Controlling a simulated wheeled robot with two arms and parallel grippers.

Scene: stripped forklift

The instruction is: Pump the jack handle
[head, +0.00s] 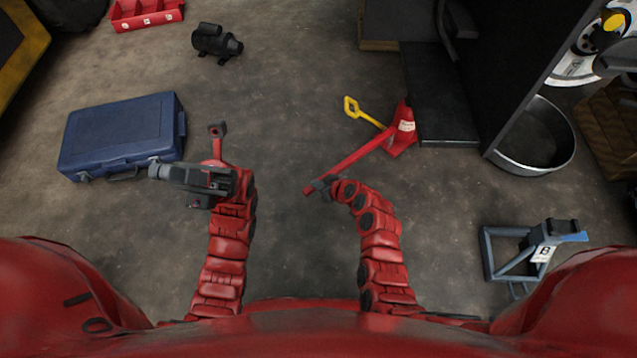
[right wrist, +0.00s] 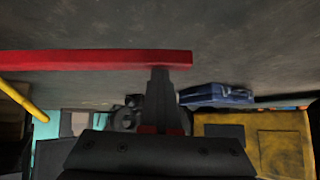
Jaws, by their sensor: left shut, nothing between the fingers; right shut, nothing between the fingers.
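A red floor jack (head: 402,128) stands at the foot of the black upright structure. Its long red handle (head: 352,160) slopes from the jack down and left towards me. My right gripper (head: 320,186) is shut and empty, right at the handle's free end. In the right wrist view, the shut fingertips (right wrist: 160,76) meet the lower edge of the handle (right wrist: 95,60), near its end; I cannot tell whether they press on it. My left gripper (head: 160,172) is shut and empty, well left of the handle, over the edge of the blue case.
A yellow handle-like bar (head: 362,112) sticks out from the jack. A blue case (head: 122,132) lies at left. A black motor-like part (head: 216,40), red bin (head: 146,14), round pan (head: 535,140) and blue-grey stand (head: 530,250) surround open floor in the middle.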

